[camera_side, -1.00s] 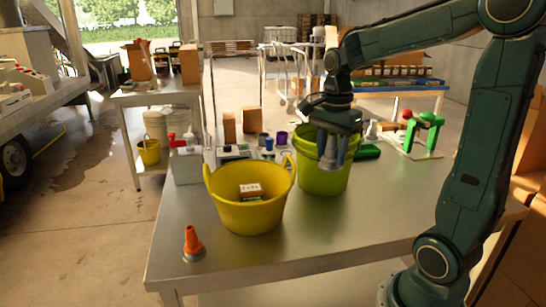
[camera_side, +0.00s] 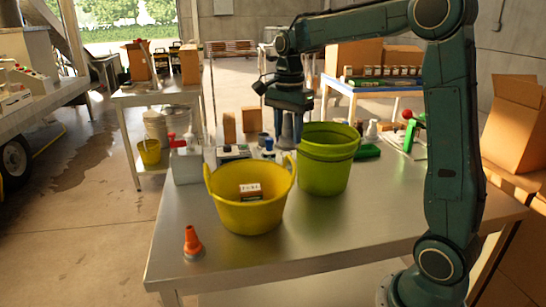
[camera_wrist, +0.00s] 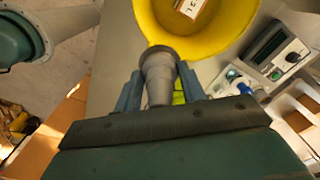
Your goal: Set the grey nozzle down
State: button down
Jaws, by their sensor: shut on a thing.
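The grey nozzle (camera_wrist: 158,78) is a stepped, tapered piece. In the wrist view it sits between the two blue-grey fingers of my gripper (camera_wrist: 160,88), which is shut on it. In the side view my gripper (camera_side: 289,132) points down just left of the green bucket (camera_side: 326,172), over the back part of the table. The nozzle cannot be made out clearly from the fingers there. What lies directly below the nozzle is hidden in both views.
A yellow tub (camera_side: 250,212) with a small labelled box (camera_side: 250,191) inside stands in front. An orange cone (camera_side: 193,241) stands at the front left. The table's front right is clear.

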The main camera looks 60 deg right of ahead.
jog(key=w+a+n, duration=0.1)
jog(key=w+a, duration=0.3)
jog(key=w, duration=0.3)
jog(key=w+a+n, duration=0.1)
jog(key=w+a, duration=0.2)
jog(key=w, duration=0.5)
jog(key=w+a+f+n, duration=0.2)
jog(key=w+a, duration=0.5)
jog(key=a, duration=0.5)
jog(key=shift+w+n, duration=0.3)
jog(key=shift+w, duration=0.05)
jog(key=shift+f, duration=0.1)
notch_tip(320, 180, down, 14)
jog(key=shift+f, duration=0.1)
jog(key=shift+f, duration=2.8)
jog(key=shift+f, duration=0.15)
